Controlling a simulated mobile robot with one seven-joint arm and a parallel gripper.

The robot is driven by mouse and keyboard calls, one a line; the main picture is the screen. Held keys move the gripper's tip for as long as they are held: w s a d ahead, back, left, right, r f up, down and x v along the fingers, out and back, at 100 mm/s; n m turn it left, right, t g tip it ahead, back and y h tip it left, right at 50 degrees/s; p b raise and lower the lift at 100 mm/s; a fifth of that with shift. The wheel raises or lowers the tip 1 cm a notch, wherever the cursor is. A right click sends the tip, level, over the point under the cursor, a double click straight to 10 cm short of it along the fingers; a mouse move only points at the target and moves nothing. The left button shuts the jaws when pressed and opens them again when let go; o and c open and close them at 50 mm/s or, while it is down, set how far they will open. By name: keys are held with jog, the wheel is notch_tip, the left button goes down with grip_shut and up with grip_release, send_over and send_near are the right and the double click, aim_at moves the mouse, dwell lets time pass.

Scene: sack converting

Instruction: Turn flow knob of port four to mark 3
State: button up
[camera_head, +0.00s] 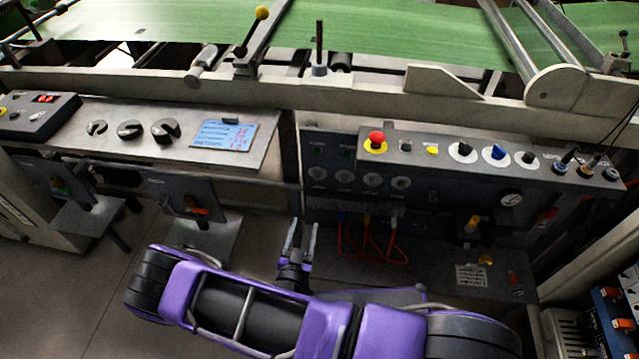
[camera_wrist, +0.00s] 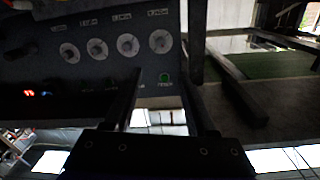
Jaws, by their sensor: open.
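A row of several small round knobs on pale dials sits low on the dark control panel (camera_head: 330,205) in the head view. The right-end knob (camera_head: 401,183) and left-end knob (camera_head: 317,175) both show. The wrist view shows the row closer, with knobs at its left (camera_wrist: 70,52) and right (camera_wrist: 160,41) ends. Their labels and marks are too small to read, so I cannot tell which is port four.
Above the row, a ledge carries a red stop button (camera_head: 376,140) and black and blue selectors (camera_head: 495,153). Red hoses (camera_head: 368,245) loop below the panel. Metal trays (camera_head: 205,238) jut out at left. Open floor (camera_head: 60,290) lies at lower left.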

aim_at(316, 179)
jog(key=b+x, duration=0.1)
jog(key=x, duration=1.6)
jog(key=shift+w+f, duration=0.15)
grip_shut()
